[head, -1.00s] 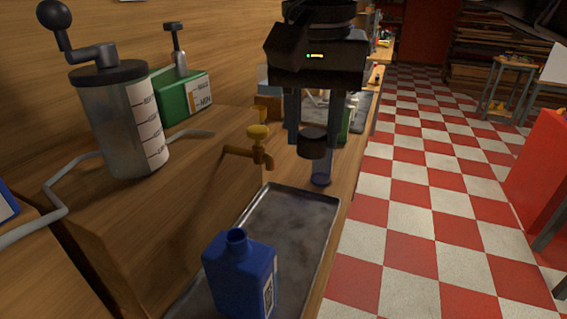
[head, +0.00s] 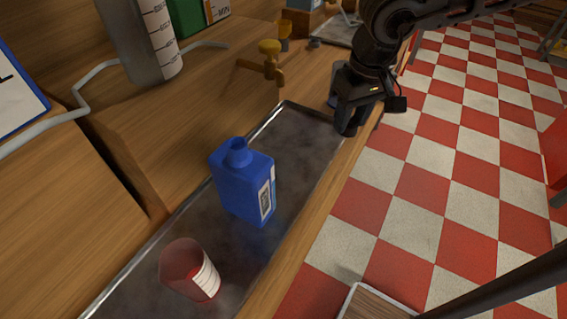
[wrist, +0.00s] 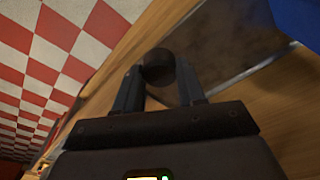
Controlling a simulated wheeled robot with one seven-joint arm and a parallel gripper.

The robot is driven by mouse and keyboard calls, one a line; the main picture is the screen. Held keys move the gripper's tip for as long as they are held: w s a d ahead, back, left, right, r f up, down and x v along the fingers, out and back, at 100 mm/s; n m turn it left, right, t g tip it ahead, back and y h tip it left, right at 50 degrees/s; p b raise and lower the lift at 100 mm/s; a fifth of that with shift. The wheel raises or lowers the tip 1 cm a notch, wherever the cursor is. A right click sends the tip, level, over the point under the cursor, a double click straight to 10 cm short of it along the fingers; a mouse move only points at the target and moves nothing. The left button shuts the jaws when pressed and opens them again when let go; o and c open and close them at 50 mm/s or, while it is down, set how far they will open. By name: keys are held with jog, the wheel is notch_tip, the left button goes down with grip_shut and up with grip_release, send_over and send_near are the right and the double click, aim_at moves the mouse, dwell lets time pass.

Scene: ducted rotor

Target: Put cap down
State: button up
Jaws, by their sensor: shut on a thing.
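My gripper (head: 354,106) is shut on a dark round cap (head: 346,124), which also shows between the fingertips in the wrist view (wrist: 158,66). The gripper points down at the far end of the shallow metal tray (head: 302,158), near the bench's front edge. I cannot tell whether the cap touches the surface under it. An uncapped blue bottle (head: 240,190) stands upright on the tray, to the left of and nearer than my gripper. Part of it shows as a blue corner in the wrist view (wrist: 300,20).
A clear reddish cup (head: 188,270) with a white label is on the tray's near part. A brass tap (head: 268,62) stands behind the tray. Tray space between bottle and gripper is clear.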

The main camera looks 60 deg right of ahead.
jog(key=shift+w+a+f, duration=0.15)
jog(key=shift+f, duration=0.15)
jog(key=p, duration=0.3)
send_over(290, 166)
jog(key=f, duration=0.6)
jog(key=shift+s+a+f, duration=0.15)
jog(key=shift+s+f, duration=0.1)
jog(key=shift+s, duration=0.1)
jog(key=shift+w+a+f, duration=0.1)
jog(key=shift+f, duration=1.3)
jog(key=shift+f+p, duration=0.3)
jog(key=shift+f, duration=0.4)
jog(key=shift+f, duration=0.2)
jog(key=o, duration=1)
jog(key=shift+r, duration=0.2)
notch_tip(290, 166, up, 12)
jog(key=s+b, duration=0.1)
jog(key=shift+a, duration=0.35)
